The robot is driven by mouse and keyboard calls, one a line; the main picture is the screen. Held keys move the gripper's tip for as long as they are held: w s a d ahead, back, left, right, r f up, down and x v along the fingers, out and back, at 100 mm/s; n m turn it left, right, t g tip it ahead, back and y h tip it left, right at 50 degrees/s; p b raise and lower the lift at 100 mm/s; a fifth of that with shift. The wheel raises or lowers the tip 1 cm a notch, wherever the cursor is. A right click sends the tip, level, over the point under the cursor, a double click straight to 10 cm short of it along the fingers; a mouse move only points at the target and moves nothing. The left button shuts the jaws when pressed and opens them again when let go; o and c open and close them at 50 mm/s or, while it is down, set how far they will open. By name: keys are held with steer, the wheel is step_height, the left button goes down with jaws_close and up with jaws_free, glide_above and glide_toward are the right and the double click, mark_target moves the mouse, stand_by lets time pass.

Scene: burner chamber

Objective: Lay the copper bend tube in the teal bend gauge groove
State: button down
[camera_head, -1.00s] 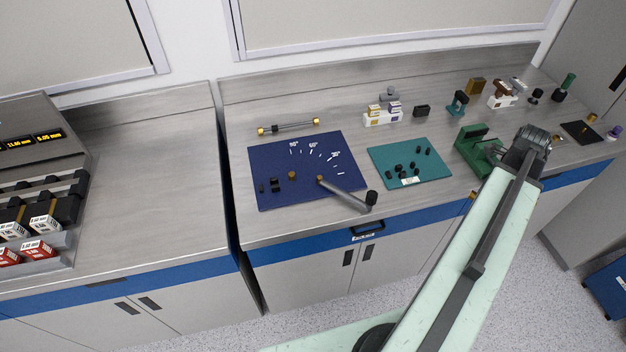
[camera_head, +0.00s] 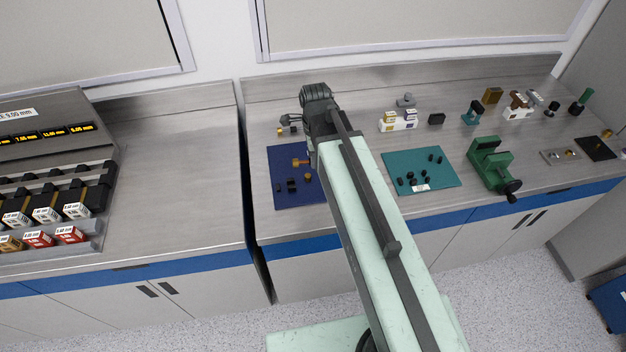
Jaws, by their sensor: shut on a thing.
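My gripper (camera_head: 312,158) is over the blue board, mostly hidden behind my own wrist and forearm. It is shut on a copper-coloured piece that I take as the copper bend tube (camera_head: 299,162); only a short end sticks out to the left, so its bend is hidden. I cannot tell whether the tube touches the board. The teal board (camera_head: 446,182), which I take as the bend gauge, lies flat to the right of my forearm. Several small black pegs and a white label are on it. Its groove is too small to make out.
The blue board (camera_head: 285,202) carries black blocks (camera_head: 292,185) and a brass peg (camera_head: 308,177); its lever is hidden. Right of the teal board stands a green vise (camera_head: 491,165). A white block (camera_head: 398,122) and a small teal stand (camera_head: 472,113) are behind. The left counter (camera_head: 185,170) is clear.

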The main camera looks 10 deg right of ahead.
steer(key=n, duration=0.1)
glide_above(300, 185)
steer(key=shift+s+r, duration=0.15)
steer(key=shift+r, duration=0.05)
steer(key=shift+f, duration=0.1)
step_height(300, 185, down, 10)
steer(key=b, duration=1)
steer(key=c, duration=1.3)
jaws_free()
